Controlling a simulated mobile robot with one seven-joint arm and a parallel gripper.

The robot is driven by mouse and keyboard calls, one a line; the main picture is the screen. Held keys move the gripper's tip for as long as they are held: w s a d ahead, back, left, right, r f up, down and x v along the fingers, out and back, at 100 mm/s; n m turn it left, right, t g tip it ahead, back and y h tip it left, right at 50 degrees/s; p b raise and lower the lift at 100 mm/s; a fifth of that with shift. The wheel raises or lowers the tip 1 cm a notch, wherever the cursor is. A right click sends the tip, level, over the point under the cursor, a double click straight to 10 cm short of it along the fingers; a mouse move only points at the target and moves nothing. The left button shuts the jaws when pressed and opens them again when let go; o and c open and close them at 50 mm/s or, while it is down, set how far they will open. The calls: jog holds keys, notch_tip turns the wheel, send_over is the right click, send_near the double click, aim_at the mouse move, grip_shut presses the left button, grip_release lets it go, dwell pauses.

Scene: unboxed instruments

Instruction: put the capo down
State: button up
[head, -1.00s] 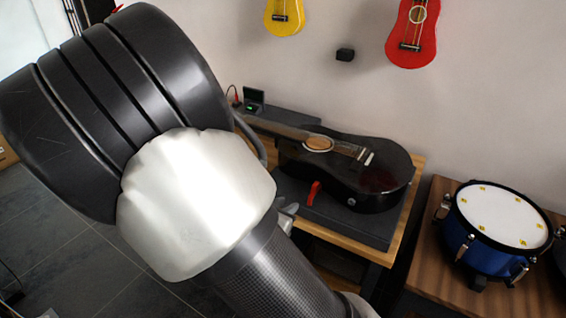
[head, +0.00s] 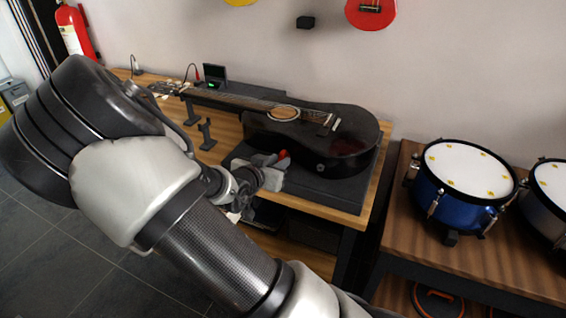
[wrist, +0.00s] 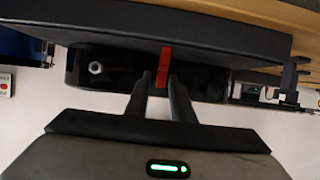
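The red capo (wrist: 163,66) stands upright at the front of the dark mat, before the black guitar. In the head view only its top (head: 283,154) shows above my gripper (head: 279,174), which hides the rest. The wrist view is upside down relative to the room. There the two dark fingers of my gripper (wrist: 158,80) stand apart, with the capo between or just beyond their tips. A gap shows on the capo's left; the right finger looks close to it, and I cannot tell whether they touch.
The black guitar (head: 340,143) lies on the dark mat (head: 322,194) on the wooden table (head: 381,165), close behind the capo. Small black stands (head: 206,134) are to the left. A blue drum (head: 461,200) sits on another table (head: 477,267) to the right.

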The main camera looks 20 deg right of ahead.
aim_at(283, 152)
jog(key=x, duration=0.2)
jog(key=b+x, duration=0.1)
jog(key=x, duration=0.1)
jog(key=shift+a+f+b, duration=0.15)
jog(key=shift+f+b, duration=0.1)
jog(key=shift+b, duration=0.05)
jog(key=shift+w+d+f, duration=0.15)
jog(key=shift+w+d, duration=0.2)
grip_shut()
notch_tip(283, 152, up, 18)
jog(key=p, duration=0.8)
jog(key=s+a+n+t+y, duration=0.3)
jog(key=s+a+n+y, duration=0.2)
jog(key=s+a, duration=0.45)
notch_tip(283, 152, up, 14)
jog(key=w+a+p, duration=0.1)
jog(key=a+p, duration=0.1)
jog(key=p, duration=1.2)
jog(key=shift+w+a+r+n+y, duration=0.15)
jog(key=shift+w+r+n+y, duration=0.05)
jog(key=shift+w+n+y, duration=0.1)
